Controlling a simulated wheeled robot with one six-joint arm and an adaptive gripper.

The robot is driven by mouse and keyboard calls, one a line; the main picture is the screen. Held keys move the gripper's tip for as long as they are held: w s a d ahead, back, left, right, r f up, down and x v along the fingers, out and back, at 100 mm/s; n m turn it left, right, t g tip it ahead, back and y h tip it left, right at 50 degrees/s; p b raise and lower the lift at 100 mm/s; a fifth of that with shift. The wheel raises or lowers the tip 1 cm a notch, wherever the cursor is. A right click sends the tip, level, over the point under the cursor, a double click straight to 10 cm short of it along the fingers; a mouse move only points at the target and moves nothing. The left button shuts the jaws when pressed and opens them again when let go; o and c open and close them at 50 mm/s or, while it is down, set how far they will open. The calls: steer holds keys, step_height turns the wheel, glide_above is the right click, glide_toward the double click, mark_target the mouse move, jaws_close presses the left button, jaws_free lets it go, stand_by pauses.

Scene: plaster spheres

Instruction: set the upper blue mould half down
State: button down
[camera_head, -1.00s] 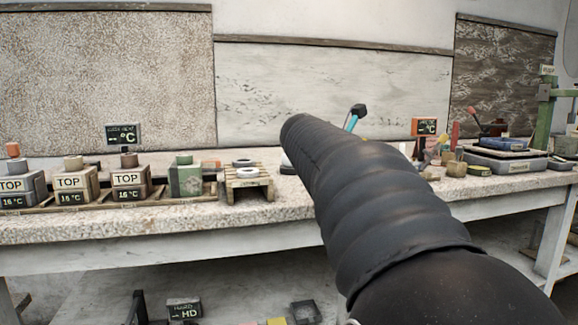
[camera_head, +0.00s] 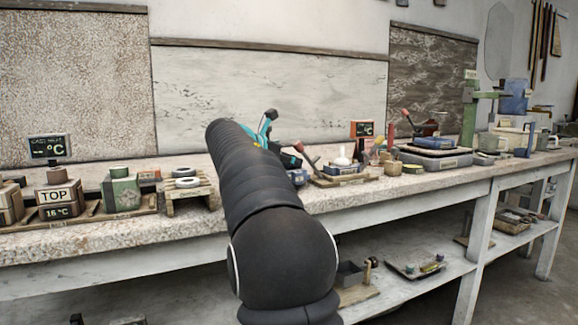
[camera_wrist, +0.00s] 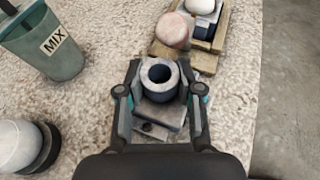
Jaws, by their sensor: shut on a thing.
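My gripper (camera_wrist: 160,93) is shut on the upper blue mould half, a grey-blue block with a round, hollow collar (camera_wrist: 159,72) on top. Its two fingers grip it from the left and right. A flat grey piece (camera_wrist: 150,128) shows just below it in the wrist view; I cannot tell whether they touch. In the head view my arm hides much of the gripper, and a blue block (camera_head: 298,177) shows beside the arm. Another blue block (camera_head: 345,169) with a white ball (camera_head: 342,161) on it stands to the right, also seen in the wrist view (camera_wrist: 204,29).
A MIX bucket (camera_wrist: 48,47) stands at the upper left of the wrist view, and a white ball on a dark base (camera_wrist: 18,146) at lower left. A pinkish round piece (camera_wrist: 172,30) lies beyond my gripper. The bench edge runs along the right, with floor beyond.

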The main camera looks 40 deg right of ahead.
steer(key=shift+f, duration=0.75)
steer(key=shift+f, duration=0.15)
steer(key=c, duration=0.7)
jaws_free()
steer(key=shift+c, duration=0.2)
steer(key=shift+s+a+r, duration=0.1)
steer(key=shift+a+r, duration=0.2)
steer(key=shift+a, duration=0.05)
steer(key=p+v, duration=0.1)
steer(key=v, duration=1)
steer(key=shift+a+r, duration=0.1)
